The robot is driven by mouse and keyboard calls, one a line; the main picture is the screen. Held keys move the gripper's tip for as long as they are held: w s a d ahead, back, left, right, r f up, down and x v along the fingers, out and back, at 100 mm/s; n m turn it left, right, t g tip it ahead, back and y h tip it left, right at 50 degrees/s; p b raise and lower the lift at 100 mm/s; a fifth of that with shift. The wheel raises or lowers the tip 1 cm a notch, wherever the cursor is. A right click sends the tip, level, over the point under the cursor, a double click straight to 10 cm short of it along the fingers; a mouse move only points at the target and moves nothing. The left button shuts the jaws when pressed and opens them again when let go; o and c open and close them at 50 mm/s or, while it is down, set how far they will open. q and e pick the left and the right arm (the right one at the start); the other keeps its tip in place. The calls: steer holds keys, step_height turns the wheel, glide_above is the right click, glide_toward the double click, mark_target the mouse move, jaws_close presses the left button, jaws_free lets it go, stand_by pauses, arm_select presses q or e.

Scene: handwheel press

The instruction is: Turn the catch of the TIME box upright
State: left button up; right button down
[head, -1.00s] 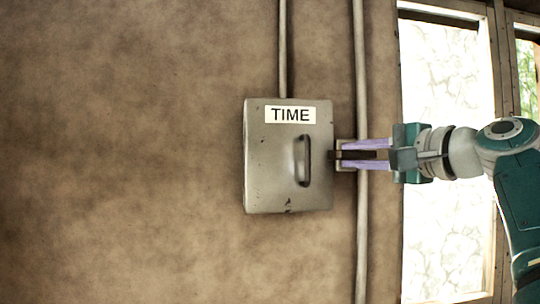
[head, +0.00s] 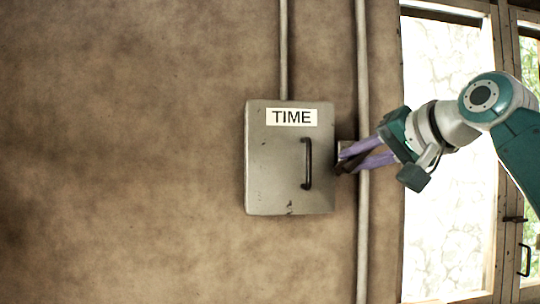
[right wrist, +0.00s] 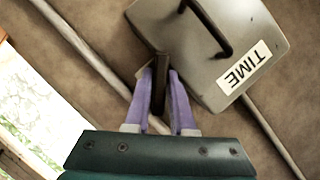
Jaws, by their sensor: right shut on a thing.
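The grey TIME box (head: 270,170) is mounted on the wall, its lid closed, with a dark bar handle (head: 308,165). At its right edge is the dark catch (head: 348,164), tilted off level and partly hidden by the fingers. My right gripper (head: 351,161) reaches it from the upper right, its purple fingers shut on the catch. In the right wrist view, the catch (right wrist: 159,72) stands between the fingertips beside the box (right wrist: 190,50). My left gripper is not in view.
A vertical conduit (head: 362,240) runs close to the right of the box, behind my fingers. Another conduit (head: 283,45) enters the box top. A window (head: 440,230) is at right. The wall left of the box is bare.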

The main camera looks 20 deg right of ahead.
steer(key=n+g+h, duration=0.1)
steer(key=n+h, duration=0.1)
steer(key=n, duration=0.1)
steer(key=n+h, duration=0.2)
steer(key=n, duration=0.1)
steer(key=shift+g, duration=0.4)
steer(key=shift+n, duration=0.3)
stand_by(0.4)
steer(key=c, duration=0.8)
jaws_free()
steer(key=shift+c, duration=0.2)
